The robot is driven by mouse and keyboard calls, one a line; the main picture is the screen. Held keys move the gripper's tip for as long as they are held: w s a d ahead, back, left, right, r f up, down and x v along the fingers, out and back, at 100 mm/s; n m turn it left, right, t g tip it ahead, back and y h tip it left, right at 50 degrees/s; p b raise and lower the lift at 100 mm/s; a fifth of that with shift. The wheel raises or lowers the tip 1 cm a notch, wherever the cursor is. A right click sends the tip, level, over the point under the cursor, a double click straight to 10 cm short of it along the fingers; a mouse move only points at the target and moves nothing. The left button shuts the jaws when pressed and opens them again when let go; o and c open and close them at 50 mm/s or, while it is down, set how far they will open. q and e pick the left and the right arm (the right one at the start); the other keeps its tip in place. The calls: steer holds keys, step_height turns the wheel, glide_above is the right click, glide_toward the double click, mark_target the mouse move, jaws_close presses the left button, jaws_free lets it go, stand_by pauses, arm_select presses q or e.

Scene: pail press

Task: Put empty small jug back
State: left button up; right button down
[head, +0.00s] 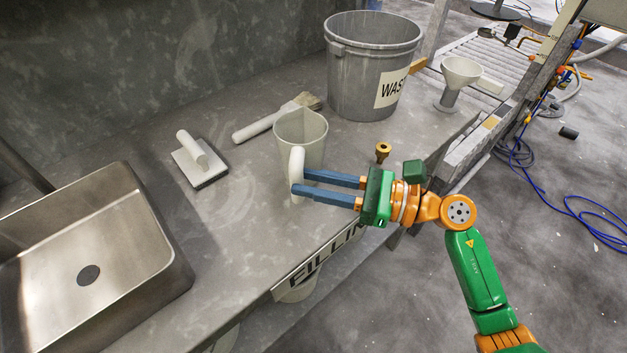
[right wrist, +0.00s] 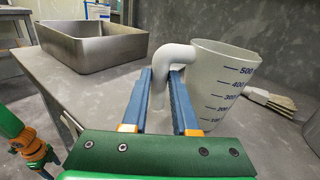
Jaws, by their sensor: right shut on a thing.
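The small jug (head: 302,138) is a pale grey-white measuring jug with a handle on its near left side. It stands upright at the counter, and I cannot tell whether its base touches the surface. In the right wrist view the jug (right wrist: 222,85) shows blue volume marks up to 500. No liquid is visible in it. My right gripper (head: 299,184) is shut on the jug's handle, with its blue fingers on either side of the handle. The fingers also show in the right wrist view (right wrist: 165,90).
A grey waste bin (head: 350,80) stands behind the jug, with a brush (head: 262,126) between them. A float trowel (head: 199,160) lies to the left, near a steel sink (head: 90,230). A funnel (head: 461,72) stands at the right, near the rollers.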

steer(key=shift+f, duration=0.4)
steer(key=c, duration=0.7)
jaws_free()
steer(key=shift+r, duration=0.35)
steer(key=b+v, duration=0.4)
steer(key=v, duration=0.8)
steer(key=shift+f, duration=0.1)
